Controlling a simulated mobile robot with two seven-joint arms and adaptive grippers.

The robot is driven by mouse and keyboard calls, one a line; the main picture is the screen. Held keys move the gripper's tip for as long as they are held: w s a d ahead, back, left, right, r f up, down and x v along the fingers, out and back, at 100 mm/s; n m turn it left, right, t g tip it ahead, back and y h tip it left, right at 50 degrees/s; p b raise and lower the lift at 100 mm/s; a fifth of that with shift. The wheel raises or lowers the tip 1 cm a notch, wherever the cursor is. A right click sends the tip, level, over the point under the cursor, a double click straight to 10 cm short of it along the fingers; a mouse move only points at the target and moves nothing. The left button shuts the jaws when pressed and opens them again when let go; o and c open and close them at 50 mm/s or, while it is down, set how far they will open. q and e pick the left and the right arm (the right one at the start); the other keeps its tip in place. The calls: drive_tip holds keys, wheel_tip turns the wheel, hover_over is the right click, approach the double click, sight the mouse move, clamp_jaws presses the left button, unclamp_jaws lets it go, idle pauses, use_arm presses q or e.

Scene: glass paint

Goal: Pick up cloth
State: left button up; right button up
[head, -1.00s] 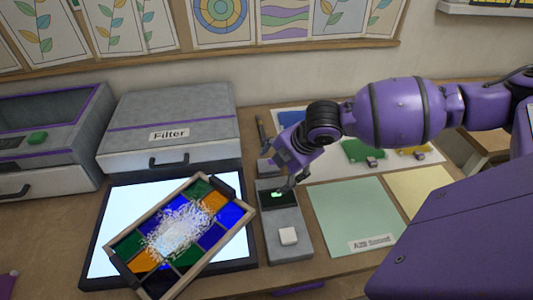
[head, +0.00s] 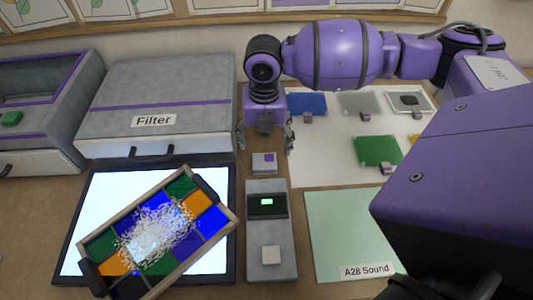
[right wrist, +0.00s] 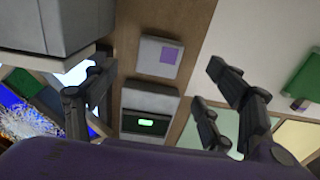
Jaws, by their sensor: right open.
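My right gripper (head: 265,140) points down with its fingers spread, empty, just behind a small pale grey block with a purple square (head: 264,163). In the right wrist view the open gripper (right wrist: 158,75) has this block (right wrist: 160,57) between its fingers, apart from both. I cannot tell whether this block is the cloth; no thing is plainly a cloth. A small white square (head: 271,256) lies on the front of a grey device (head: 283,240) with a lit green display. My left gripper is out of view.
A framed coloured glass panel (head: 230,208) with white grains lies tilted on a bright light pad (head: 100,185) at left. A grey Filter box (head: 150,95) stands behind it. Coloured sheets, including a green one (head: 377,150), lie on a white mat (head: 325,165) at right.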

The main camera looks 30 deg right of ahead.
sight(264, 161)
drive_tip(key=shift+s+a+f, duration=0.1)
drive_tip(key=shift+f, duration=0.6)
drive_tip(key=shift+s+a+f, duration=0.1)
drive_tip(key=shift+f, duration=0.6)
wheel_tip(264, 161, down, 5)
drive_tip(key=shift+r, duration=0.1)
drive_tip(key=c, duration=1.2)
drive_tip(key=shift+c, duration=0.3)
drive_tip(key=shift+r, duration=0.15)
drive_tip(key=shift+r, duration=0.25)
wheel_tip(264, 161, up, 2)
drive_tip(key=shift+w+r, duration=0.1)
drive_tip(key=shift+r, duration=0.05)
drive_tip(key=s+a+r+p, duration=0.1)
drive_tip(key=s+a+r, duration=0.7)
drive_tip(key=s+r, duration=0.2)
drive_tip(key=shift+s+a, duration=0.35)
drive_tip(key=shift+s, duration=0.2)
